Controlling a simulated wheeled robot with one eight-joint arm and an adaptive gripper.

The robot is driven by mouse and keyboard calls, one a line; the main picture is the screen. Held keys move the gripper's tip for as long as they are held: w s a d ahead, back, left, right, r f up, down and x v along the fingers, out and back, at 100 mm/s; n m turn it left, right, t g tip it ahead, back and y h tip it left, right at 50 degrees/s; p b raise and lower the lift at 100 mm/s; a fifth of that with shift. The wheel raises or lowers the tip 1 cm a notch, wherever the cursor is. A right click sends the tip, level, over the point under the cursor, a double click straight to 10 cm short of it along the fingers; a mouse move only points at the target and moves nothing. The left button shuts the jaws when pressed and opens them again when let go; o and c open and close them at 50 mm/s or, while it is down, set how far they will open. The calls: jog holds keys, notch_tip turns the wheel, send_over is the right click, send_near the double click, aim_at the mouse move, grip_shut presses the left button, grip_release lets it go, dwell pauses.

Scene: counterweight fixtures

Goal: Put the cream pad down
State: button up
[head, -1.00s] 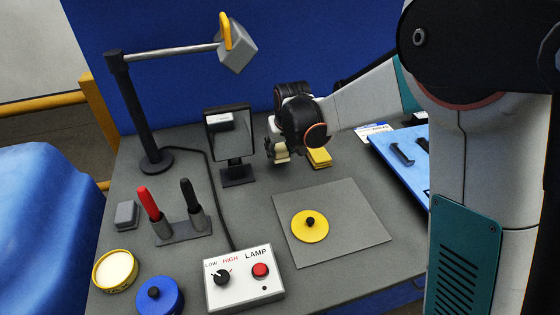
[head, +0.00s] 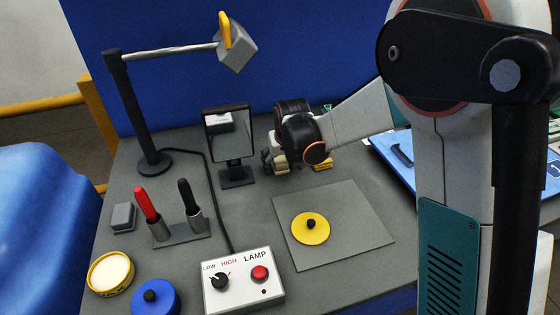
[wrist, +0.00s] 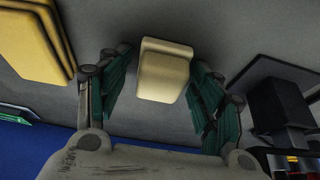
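The cream pad (wrist: 164,72) is a small block lying on the grey table top in the wrist view. It sits between the two fingers of my gripper (wrist: 164,88), with a gap on each side. The gripper is open, its green-lined fingers spread to the left and right of the pad. In the head view my gripper (head: 279,162) is low over the back of the table, and the cream pad (head: 281,162) is partly hidden by it.
Yellow pads (wrist: 32,38) lie beside the gripper. A mirror-like stand (head: 229,140) is to its left in the head view. A grey mat (head: 350,225) with a yellow disc (head: 310,228) lies in front. A blue tray (head: 390,158) is at right.

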jog(key=shift+r, duration=0.25)
jog(key=p+v, duration=0.4)
jog(key=v, duration=0.8)
jog(key=shift+s+d, duration=0.1)
jog(key=shift+s, duration=0.05)
jog(key=s+d+r+t+y, duration=0.1)
jog(key=s+d+r, duration=0.3)
jog(key=s, duration=0.3)
jog(key=s+d+r, duration=0.4)
jog(key=s+r, duration=0.1)
jog(key=s, duration=0.1)
jog(key=s+d+m+t+h, duration=0.2)
jog(key=s+d+m, duration=0.1)
jog(key=s+d, duration=0.7)
jog(key=s, duration=0.3)
jog(key=shift+s+f, duration=0.25)
jog(key=shift+f, duration=0.1)
jog(key=shift+o, duration=0.5)
